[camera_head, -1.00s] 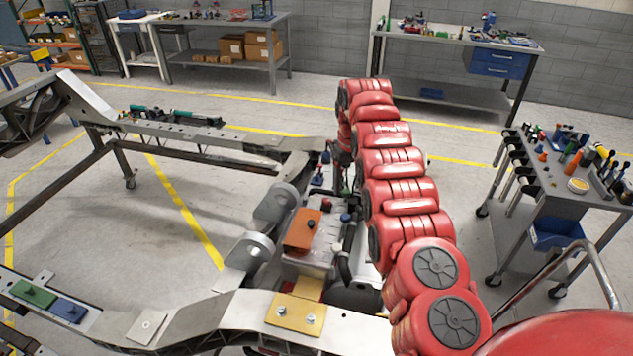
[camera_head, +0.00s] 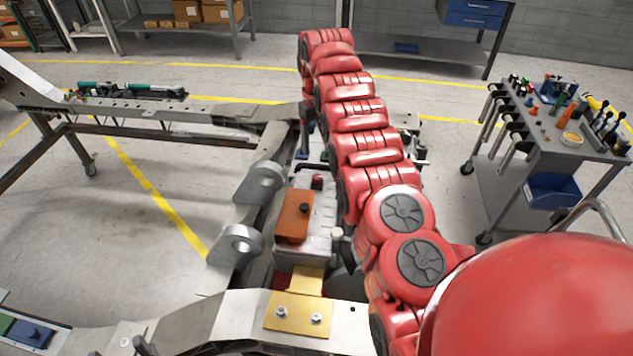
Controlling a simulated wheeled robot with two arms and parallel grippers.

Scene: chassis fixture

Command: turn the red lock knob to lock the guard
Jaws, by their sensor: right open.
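An orange guard plate (camera_head: 294,216) with a small dark knob on it lies on a grey housing (camera_head: 322,222) inside the chassis. A small red knob (camera_head: 317,181) stands at the housing's far end, just beyond the guard. My right arm reaches up from the lower right and bends over beyond the housing. My right gripper (camera_head: 306,128) is a small dark shape near the chassis cross beam, mostly hidden by my own arm. It is open and apart from the red knob. My left gripper is out of view.
The chassis rail (camera_head: 215,128) runs along the back left, and a yellow plate (camera_head: 298,313) with two bolts sits in front. A grey tool cart (camera_head: 577,143) stands at the right. Floor is free between chassis and cart.

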